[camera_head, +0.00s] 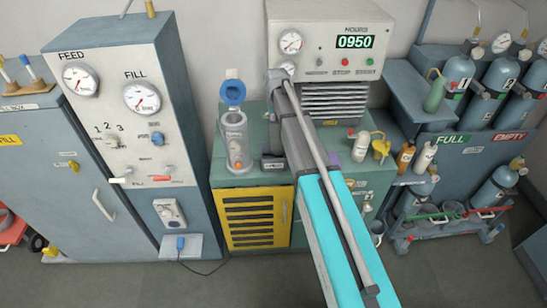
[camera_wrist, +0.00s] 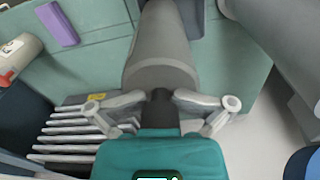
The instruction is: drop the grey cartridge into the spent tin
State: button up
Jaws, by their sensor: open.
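My gripper (camera_wrist: 161,104) is open in the wrist view, its two pale finger linkages spread left and right of a dark central stub. A thick grey cylinder (camera_wrist: 163,45) runs from the top edge to just beyond the fingers. I cannot tell whether it is the grey cartridge or a link of my arm. In the head view my arm reaches over the green bench and hides the gripper's fingers. A small dark box with a pale label (camera_head: 272,163) sits left of the arm; it may be the spent tin, but its label is unreadable.
A white bottle (camera_head: 361,147) and yellow cup (camera_head: 381,148) stand to the right. The grilled machine (camera_head: 335,60) with gauges is behind. A purple block (camera_wrist: 57,24) lies at upper left.

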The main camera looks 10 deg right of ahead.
jog(key=shift+w+d+p, duration=0.15)
jog(key=shift+d+p, duration=0.1)
jog(key=shift+p, duration=0.35)
jog(key=shift+w+r+p, duration=0.25)
jog(key=shift+r+p, duration=0.2)
jog(key=shift+p, duration=0.65)
notch_tip(320, 180, up, 2)
jog(key=shift+s+a+r+p, duration=0.15)
jog(key=shift+r+p, duration=0.1)
jog(key=shift+p, duration=0.9)
jog(key=r+m+p, duration=0.3)
jog(key=r+p, duration=0.1)
jog(key=shift+d+m, duration=0.2)
jog(key=shift+m, duration=0.2)
notch_tip(320, 180, up, 16)
jog(key=d+m+p, duration=0.1)
jog(key=m+p, duration=1.3)
jog(key=p, duration=0.2)
jog(key=a+f, duration=0.1)
jog(key=a, duration=1.6)
jog(key=shift+w+a+b, duration=0.25)
jog(key=shift+a+b, duration=0.05)
jog(key=shift+b, duration=0.15)
